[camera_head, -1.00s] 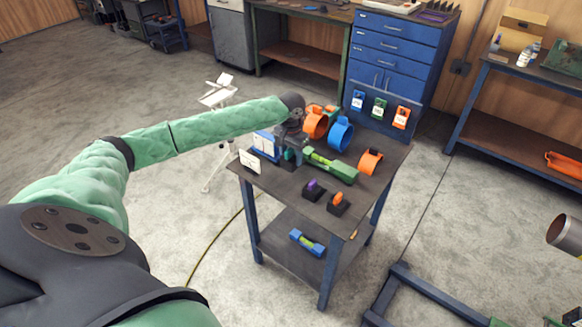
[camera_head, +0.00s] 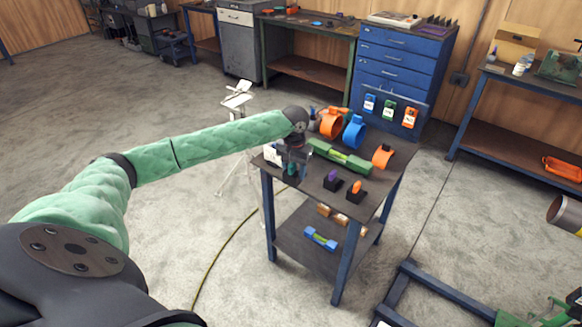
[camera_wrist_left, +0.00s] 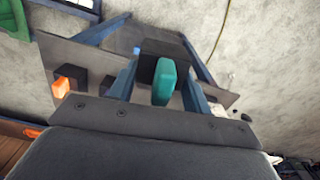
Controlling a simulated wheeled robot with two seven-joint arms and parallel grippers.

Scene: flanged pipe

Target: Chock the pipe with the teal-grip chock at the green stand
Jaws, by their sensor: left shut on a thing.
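My left gripper (camera_head: 291,168) is shut on the teal-grip chock near the table's left edge. The chock's teal grip (camera_wrist_left: 164,82) stands between the fingers in the left wrist view, with its black body (camera_wrist_left: 160,48) beyond. In the head view the teal chock (camera_head: 290,170) is small and partly hidden by the gripper. The pipe (camera_head: 567,216) shows only its open end at the right edge. A green stand part (camera_head: 540,316) shows at the lower right and is cut off. My right gripper is not in view.
The small table (camera_head: 312,184) holds a purple-grip chock (camera_head: 332,181), an orange-grip chock (camera_head: 356,190), a green level (camera_head: 340,157) and coloured clamps. A blue floor frame (camera_head: 440,290) lies at the lower right.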

